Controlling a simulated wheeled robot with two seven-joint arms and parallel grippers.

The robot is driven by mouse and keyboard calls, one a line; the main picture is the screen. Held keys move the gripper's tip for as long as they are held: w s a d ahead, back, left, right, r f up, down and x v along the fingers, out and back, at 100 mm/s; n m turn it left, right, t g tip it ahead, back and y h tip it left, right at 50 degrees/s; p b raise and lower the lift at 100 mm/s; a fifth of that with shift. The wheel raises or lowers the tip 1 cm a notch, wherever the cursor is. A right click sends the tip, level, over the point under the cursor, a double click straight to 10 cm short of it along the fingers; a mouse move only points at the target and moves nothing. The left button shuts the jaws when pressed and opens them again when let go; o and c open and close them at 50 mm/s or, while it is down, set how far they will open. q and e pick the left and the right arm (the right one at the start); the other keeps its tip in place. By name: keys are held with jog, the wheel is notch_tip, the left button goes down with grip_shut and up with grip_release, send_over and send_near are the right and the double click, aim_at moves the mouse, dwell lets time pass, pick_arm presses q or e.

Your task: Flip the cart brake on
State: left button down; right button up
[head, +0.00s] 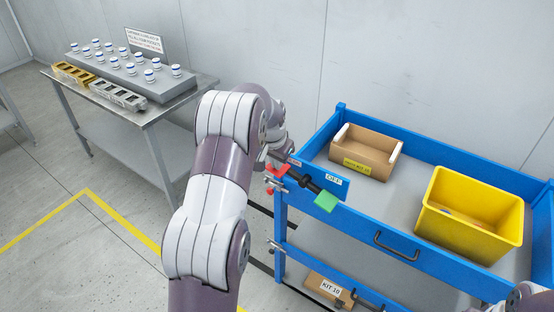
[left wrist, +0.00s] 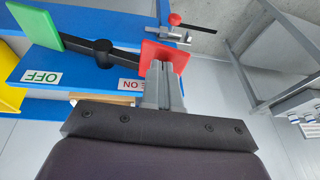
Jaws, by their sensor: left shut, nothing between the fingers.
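The cart brake is a black rocker bar (head: 304,183) at the left corner of the blue cart (head: 352,222), with a red pad (left wrist: 165,53) at one end and a green pad (head: 326,201) at the other. In the left wrist view the OFF label (left wrist: 42,77) is nearer the green pad and the ON label (left wrist: 131,85) nearer the red pad. My left gripper (left wrist: 160,72) is shut and empty, its fingertips at the red pad; I cannot tell whether they touch. In the head view my arm partly hides it. My right gripper is not in view.
A clamp with a red knob (left wrist: 175,19) sits beside the red pad. The cart carries an open cardboard box (head: 365,152) and a yellow bin (head: 470,213). A steel table (head: 150,112) with several vials stands at the left. A KIT 10 box (head: 328,287) lies on the lower shelf.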

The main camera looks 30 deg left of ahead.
aim_at(268, 167)
pick_arm(q)
jog(key=shift+a+f, duration=0.3)
jog(key=shift+f, duration=0.15)
jog(key=shift+w+a+f+b, duration=0.1)
jog(key=shift+a+f+b, duration=0.4)
jog(key=shift+f, duration=0.25)
jog(key=shift+a+f+b, duration=0.4)
jog(key=shift+a+f, duration=0.05)
jog(key=shift+f, duration=0.3)
jog(key=shift+a+f, duration=0.1)
jog(key=shift+f, duration=0.35)
jog(key=shift+f, duration=0.15)
